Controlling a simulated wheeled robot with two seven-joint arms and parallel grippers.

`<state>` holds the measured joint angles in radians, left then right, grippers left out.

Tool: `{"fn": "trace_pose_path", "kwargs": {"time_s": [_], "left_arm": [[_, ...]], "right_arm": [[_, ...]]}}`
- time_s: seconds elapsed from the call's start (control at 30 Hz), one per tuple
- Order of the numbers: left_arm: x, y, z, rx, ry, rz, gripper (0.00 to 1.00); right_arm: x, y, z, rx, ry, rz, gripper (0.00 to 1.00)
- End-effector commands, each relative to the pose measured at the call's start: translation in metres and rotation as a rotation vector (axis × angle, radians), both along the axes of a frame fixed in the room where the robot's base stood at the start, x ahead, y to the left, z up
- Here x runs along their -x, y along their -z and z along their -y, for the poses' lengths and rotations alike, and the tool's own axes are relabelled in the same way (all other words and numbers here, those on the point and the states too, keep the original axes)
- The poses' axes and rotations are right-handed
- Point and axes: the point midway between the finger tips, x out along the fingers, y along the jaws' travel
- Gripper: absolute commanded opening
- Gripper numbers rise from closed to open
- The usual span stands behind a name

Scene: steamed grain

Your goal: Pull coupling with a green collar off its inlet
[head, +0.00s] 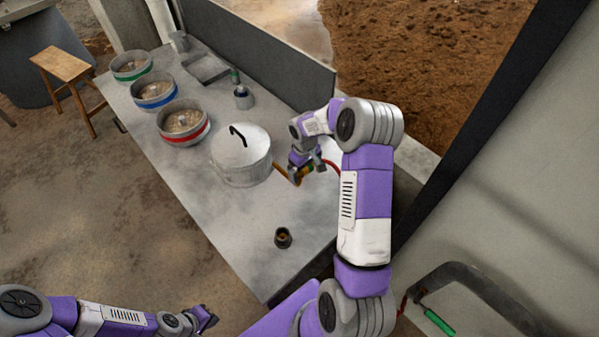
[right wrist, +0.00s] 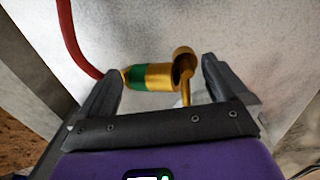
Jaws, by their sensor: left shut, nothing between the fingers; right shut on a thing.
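The brass coupling with a green collar (right wrist: 152,77) lies across the space between the fingers of my right gripper (right wrist: 160,80), which is shut on it. A red hose (right wrist: 68,35) runs from its collar end. The other end has a round brass opening and a narrow brass piece pointing down. In the head view my right gripper (head: 306,163) is just right of the lidded metal pot (head: 243,172), beside a short brass inlet (head: 279,169). I cannot tell whether coupling and inlet are joined. My left gripper (head: 208,319) is shut and empty, low in front of the table.
Three steel bowls, with green (head: 132,66), blue (head: 154,92) and red (head: 183,123) bands, stand at the table's far left. A small bottle (head: 242,95) stands behind the pot. A dark round fitting (head: 283,238) sits on the near table (head: 225,220), with bare surface around it.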

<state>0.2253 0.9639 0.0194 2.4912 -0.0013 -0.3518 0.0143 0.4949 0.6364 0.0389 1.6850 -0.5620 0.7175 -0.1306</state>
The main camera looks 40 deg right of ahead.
Motion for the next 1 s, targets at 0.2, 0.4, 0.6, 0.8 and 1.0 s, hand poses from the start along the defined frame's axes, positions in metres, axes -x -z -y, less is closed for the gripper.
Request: {"fn": "trace_pose_path", "kwargs": {"time_s": [0.2,0.4,0.6,0.8,1.0], "left_arm": [[0.0,0.0,0.0,0.0,0.001,0.0,0.0],[0.0,-0.001,0.0,0.0,0.001,0.0,0.0],[0.0,-0.002,0.0,0.0,0.001,0.0,0.0],[0.0,-0.003,0.0,0.0,0.001,0.0,0.0],[0.0,-0.003,0.0,0.0,0.001,0.0,0.0]], "right_arm": [[0.0,0.004,-0.025,-0.043,-0.024,-0.017,0.64],[0.0,0.004,-0.019,-0.043,-0.021,-0.017,0.64],[0.0,0.004,-0.013,-0.043,-0.022,-0.017,0.62],[-0.001,0.004,-0.007,-0.044,-0.022,-0.018,0.62],[-0.001,0.004,-0.004,-0.044,-0.023,-0.016,0.62]]}}
